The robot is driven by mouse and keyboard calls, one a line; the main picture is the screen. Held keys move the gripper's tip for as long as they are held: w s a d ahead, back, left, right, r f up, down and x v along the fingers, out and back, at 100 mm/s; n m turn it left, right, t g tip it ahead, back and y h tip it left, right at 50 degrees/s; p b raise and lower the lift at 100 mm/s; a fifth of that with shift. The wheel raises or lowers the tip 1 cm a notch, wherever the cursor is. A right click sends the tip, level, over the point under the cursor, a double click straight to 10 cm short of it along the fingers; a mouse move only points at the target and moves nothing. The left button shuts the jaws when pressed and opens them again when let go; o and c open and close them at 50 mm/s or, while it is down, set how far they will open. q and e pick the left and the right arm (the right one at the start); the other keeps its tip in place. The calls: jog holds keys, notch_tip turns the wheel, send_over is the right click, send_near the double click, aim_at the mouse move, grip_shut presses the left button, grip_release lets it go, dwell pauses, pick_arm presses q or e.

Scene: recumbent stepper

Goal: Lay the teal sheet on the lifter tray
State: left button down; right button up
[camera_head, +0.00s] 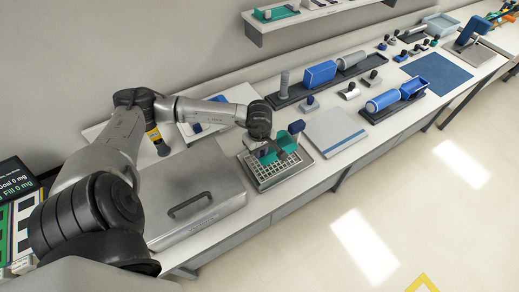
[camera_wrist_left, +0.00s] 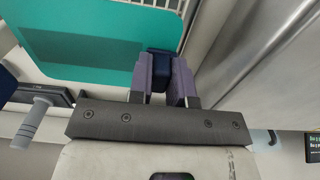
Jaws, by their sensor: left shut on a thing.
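My left gripper (camera_head: 263,149) is shut on a small dark blue block (camera_wrist_left: 160,68), which sits between its purple fingers and borders the teal sheet (camera_wrist_left: 85,50). The teal sheet also shows in the head view (camera_head: 284,141), partly hidden by the gripper. It is held tilted over a shallow tray with a pale gridded top (camera_head: 270,178), which looks like the lifter tray. Whether the sheet touches the tray cannot be told. My right gripper is not in view.
A grey metal box with a handle (camera_head: 190,205) stands left of the gridded tray. A flat pale panel with a blue edge (camera_head: 334,131) lies to its right. Dark trays with blue and grey parts (camera_head: 320,75) stand further along the bench.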

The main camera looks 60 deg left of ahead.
pick_arm(q)
jog(key=shift+f+b, duration=0.55)
jog(key=shift+b, duration=0.2)
jog(key=b, duration=0.4)
send_over(260, 168)
notch_tip(260, 168, down, 5)
jog(key=shift+a+r, duration=0.1)
jog(key=shift+r, duration=0.1)
jog(key=shift+f+b, duration=0.85)
jog(key=shift+f+b, duration=0.25)
jog(key=shift+b, duration=0.2)
jog(key=shift+f, duration=0.2)
jog(key=shift+b, duration=0.3)
